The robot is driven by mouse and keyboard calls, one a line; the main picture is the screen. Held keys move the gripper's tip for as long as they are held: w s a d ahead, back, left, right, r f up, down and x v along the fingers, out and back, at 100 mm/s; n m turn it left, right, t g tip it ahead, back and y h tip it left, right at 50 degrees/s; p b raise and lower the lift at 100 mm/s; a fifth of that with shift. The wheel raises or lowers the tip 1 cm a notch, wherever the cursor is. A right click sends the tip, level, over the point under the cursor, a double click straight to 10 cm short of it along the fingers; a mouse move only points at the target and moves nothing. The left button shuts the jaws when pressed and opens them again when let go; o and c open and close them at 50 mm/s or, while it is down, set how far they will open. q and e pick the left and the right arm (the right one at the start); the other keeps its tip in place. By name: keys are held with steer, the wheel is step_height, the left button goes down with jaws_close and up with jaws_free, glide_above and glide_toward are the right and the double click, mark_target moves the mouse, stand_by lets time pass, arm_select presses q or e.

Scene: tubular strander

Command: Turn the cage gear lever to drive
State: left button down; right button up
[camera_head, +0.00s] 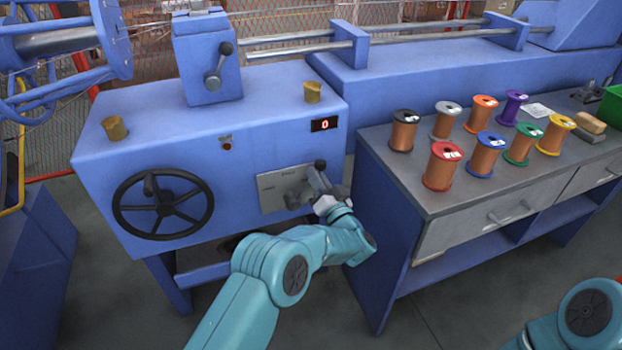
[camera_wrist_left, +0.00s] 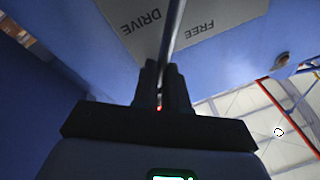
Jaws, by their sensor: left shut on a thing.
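The cage gear lever (camera_head: 319,174) has a dark round knob and stands out from a grey metal plate (camera_head: 272,193) on the front of the blue machine housing. My left gripper (camera_head: 320,196) is at the lever, at the right of the plate. In the left wrist view the plate (camera_wrist_left: 205,22) shows upside down with the words DRIVE and FREE. The lever's rod (camera_wrist_left: 175,32) runs between the two words and into the closed fingers of my left gripper (camera_wrist_left: 163,82). My right gripper is out of view.
A black handwheel (camera_head: 163,204) is left of the plate. A red display (camera_head: 324,124) reads 0. A blue workbench (camera_head: 400,180) with several wire spools stands close to the right of my left arm. The bare floor is in front.

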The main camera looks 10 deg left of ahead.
arm_select(q)
steer(key=shift+w+d+r+m, duration=0.25)
steer(key=shift+r+m, duration=0.05)
steer(key=shift+r, duration=0.15)
steer(key=shift+t+h, duration=0.3)
steer(key=c, duration=1.2)
jaws_free()
steer(key=shift+w+d+f, duration=0.1)
steer(key=shift+f, duration=0.05)
steer(key=shift+o, duration=0.2)
steer(key=shift+f, duration=0.25)
steer(key=p+v, duration=0.3)
steer(key=v, duration=1.3)
steer(key=shift+s+d, duration=0.15)
steer(key=shift+s, duration=0.1)
